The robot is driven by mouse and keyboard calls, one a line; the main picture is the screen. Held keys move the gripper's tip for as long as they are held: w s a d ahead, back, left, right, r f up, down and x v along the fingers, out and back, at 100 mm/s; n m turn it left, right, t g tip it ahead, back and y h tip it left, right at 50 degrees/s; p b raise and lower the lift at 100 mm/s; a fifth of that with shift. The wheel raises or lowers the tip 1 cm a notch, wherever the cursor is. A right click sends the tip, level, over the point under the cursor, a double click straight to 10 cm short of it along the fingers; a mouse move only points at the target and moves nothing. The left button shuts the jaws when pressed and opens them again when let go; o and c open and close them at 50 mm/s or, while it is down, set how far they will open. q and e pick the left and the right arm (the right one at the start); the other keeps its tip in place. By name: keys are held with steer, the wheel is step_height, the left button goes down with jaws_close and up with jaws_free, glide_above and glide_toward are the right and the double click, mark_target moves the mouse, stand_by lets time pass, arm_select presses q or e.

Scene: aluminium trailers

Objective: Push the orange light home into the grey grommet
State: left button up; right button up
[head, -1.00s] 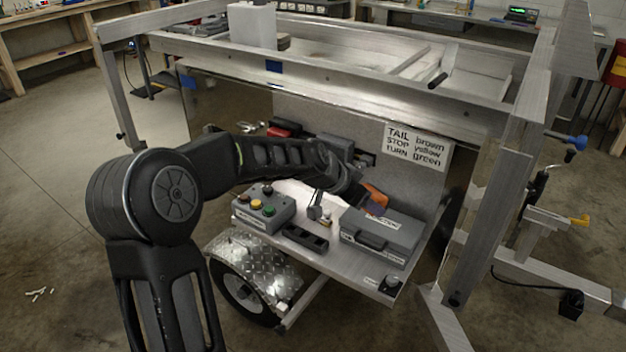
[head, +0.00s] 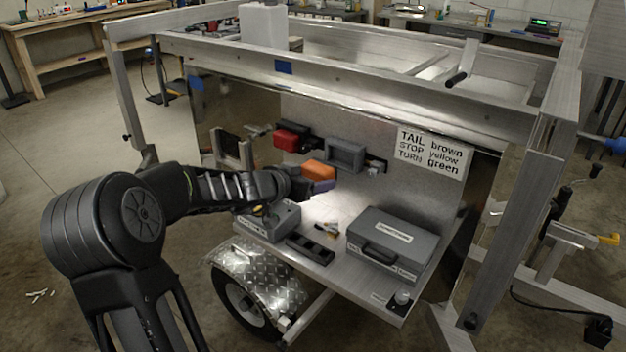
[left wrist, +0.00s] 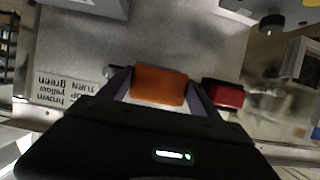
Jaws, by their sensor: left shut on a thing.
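The orange light (head: 319,169) is held in my left gripper (head: 311,181), in front of the upright panel and below and left of the grey grommet (head: 345,156). The grommet is a grey rectangular frame on the panel, right of the red light (head: 291,137). In the left wrist view the orange light (left wrist: 159,85) sits between the two fingers of my left gripper (left wrist: 160,92), with the red light (left wrist: 223,94) to its right. The grommet is not visible there, seemingly hidden behind the orange light and hand. The light appears apart from the grommet. My right gripper is out of view.
A grey case (head: 392,243) and a black tray (head: 310,250) lie on the shelf below the panel. A grey button box (head: 284,219) is partly behind my left arm. A wiring sign (head: 431,151) is right of the grommet. Aluminium rails (head: 330,78) run above.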

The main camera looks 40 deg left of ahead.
mark_target(321, 172)
arm_select(q)
steer(key=shift+w+b, duration=0.1)
steer(key=shift+b, duration=0.75)
steer(key=w, duration=0.2)
steer(key=shift+w, duration=1.7)
steer(key=shift+b, duration=0.35)
